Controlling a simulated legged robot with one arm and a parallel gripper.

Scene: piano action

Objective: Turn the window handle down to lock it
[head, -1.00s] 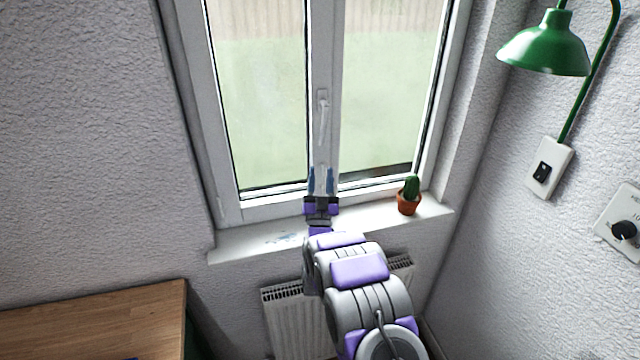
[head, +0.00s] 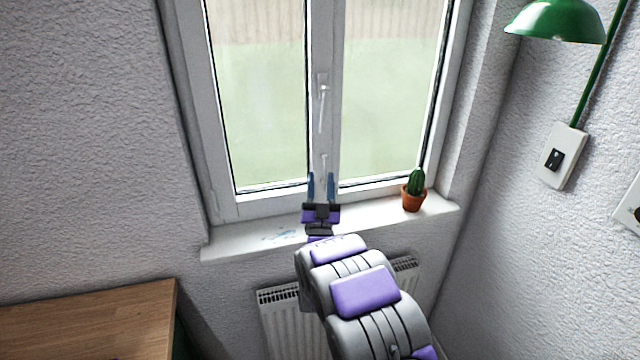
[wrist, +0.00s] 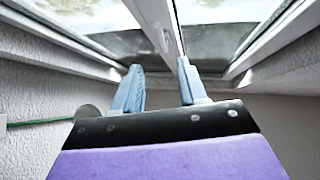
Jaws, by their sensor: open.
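The window handle (head: 321,105) is pale, on the middle post of the white double window (head: 323,150). Its lever appears to extend downward from its mount in the head view, leaning slightly left at its lower end. My gripper (head: 321,182) is below the handle, in front of the lower part of the post, apart from the handle. Its two blue fingers are spread with nothing between them. In the wrist view the open fingers (wrist: 159,78) point toward the window frame.
A potted cactus (head: 413,192) stands on the windowsill (head: 235,244) to the right of my gripper. A radiator (head: 285,325) is below the sill. A wooden tabletop (head: 90,315) is at lower left. A green lamp (head: 557,20) and a switch (head: 555,160) are on the right wall.

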